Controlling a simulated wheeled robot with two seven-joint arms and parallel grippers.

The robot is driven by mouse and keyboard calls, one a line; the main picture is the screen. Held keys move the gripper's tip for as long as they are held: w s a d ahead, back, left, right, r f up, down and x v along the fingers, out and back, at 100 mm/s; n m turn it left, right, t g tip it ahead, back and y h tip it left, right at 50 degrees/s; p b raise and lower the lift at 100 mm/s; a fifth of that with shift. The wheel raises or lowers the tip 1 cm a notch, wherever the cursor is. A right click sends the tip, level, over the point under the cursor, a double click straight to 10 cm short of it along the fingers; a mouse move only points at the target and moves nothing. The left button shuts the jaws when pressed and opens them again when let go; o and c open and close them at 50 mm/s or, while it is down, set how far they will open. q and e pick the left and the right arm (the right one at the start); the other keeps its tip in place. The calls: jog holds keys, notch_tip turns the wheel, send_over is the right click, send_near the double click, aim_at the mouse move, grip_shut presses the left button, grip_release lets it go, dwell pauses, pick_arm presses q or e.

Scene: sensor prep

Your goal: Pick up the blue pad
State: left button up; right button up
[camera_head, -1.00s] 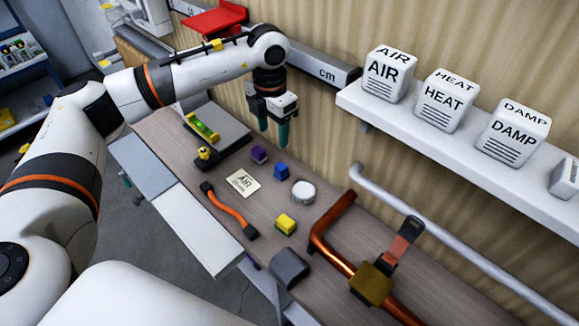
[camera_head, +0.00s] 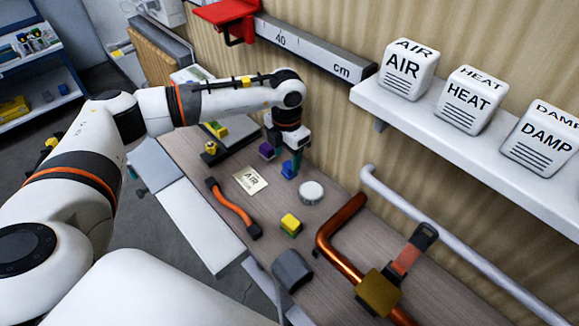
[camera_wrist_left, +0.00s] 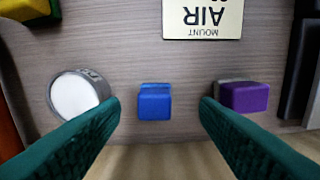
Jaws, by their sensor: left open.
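The blue pad (camera_head: 289,170) is a small blue block on the wooden workbench, between a purple block and a white round disc. In the left wrist view the blue pad (camera_wrist_left: 154,101) sits midway between the two green fingers, a little beyond their tips. My left gripper (camera_head: 286,158) is low over the bench right at the pad, and its fingers partly overlap it in the head view. In the left wrist view the left gripper (camera_wrist_left: 158,112) is open with nothing held. My right gripper does not show.
The purple block (camera_wrist_left: 245,96) and white disc (camera_wrist_left: 76,95) flank the pad closely. An AIR label (camera_head: 251,180), orange cable (camera_head: 232,207), yellow block (camera_head: 291,224) and copper pipe (camera_head: 335,243) lie on the bench. A white shelf (camera_head: 450,140) overhangs at right.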

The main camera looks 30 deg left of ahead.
aim_at(288, 165)
pick_arm(q)
jog(key=f, duration=0.1)
jog(key=f+p, duration=0.1)
jog(key=f, duration=0.1)
jog(key=shift+s+d+f, duration=0.2)
jog(key=shift+s+f, duration=0.05)
jog(key=shift+f, duration=0.05)
jog(key=shift+w+f, duration=0.1)
jog(key=shift+f, duration=0.3)
jog(key=c, duration=1.1)
jog(key=shift+o, duration=0.2)
jog(key=shift+r, duration=0.1)
notch_tip(288, 165, up, 28)
jog(key=b, duration=0.4)
